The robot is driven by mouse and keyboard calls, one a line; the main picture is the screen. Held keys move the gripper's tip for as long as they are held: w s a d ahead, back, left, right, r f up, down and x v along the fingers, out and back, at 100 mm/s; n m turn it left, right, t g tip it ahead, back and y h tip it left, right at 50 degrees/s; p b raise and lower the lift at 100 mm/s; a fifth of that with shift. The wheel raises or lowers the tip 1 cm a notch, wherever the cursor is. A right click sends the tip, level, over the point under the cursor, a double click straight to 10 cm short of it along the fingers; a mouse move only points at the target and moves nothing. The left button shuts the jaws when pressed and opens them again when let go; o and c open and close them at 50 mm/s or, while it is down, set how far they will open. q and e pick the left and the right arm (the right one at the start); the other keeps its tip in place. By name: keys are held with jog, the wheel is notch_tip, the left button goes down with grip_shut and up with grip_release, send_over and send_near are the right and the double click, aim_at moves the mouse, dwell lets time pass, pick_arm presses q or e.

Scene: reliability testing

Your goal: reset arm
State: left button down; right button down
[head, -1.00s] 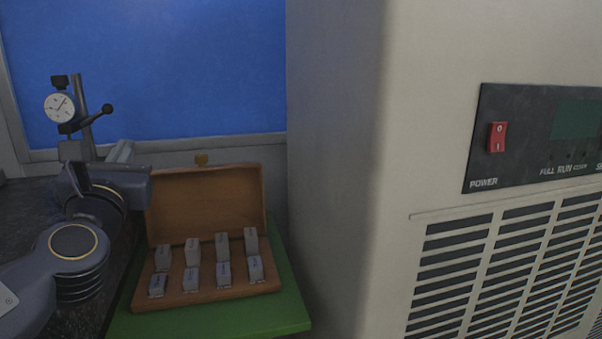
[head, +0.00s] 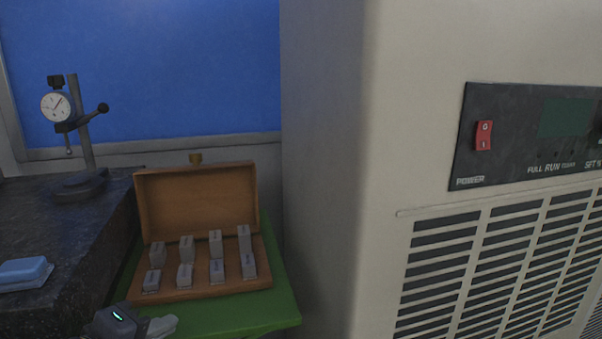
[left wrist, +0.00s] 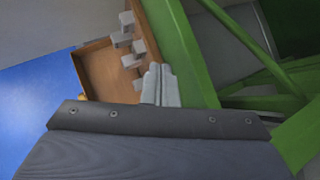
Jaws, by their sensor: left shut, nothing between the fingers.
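My left gripper (head: 162,326) is at the bottom of the head view, low in front of the green stand. Its pale fingers are shut with nothing between them. In the left wrist view the closed fingers (left wrist: 159,84) point toward the wooden box and the green frame. My right gripper is in neither view.
An open wooden box (head: 196,199) with several grey blocks sits on a green stand (head: 277,308). A dial gauge (head: 57,106) and a blue block (head: 24,272) are on the dark plate (head: 85,235) at left. A large beige machine (head: 335,170) with a red power switch (head: 483,135) fills the right.

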pick_arm(q)
jog(key=s+f+m+g, duration=0.6)
jog(key=s+f+m, duration=0.3)
jog(key=s+f, duration=0.35)
notch_tip(320, 180, up, 12)
jog(key=y+p, duration=0.1)
jog(key=p, duration=1.2)
jog(key=shift+s+f+g, duration=0.15)
jog(key=shift+s+g, duration=0.1)
jog(key=shift+g, duration=0.15)
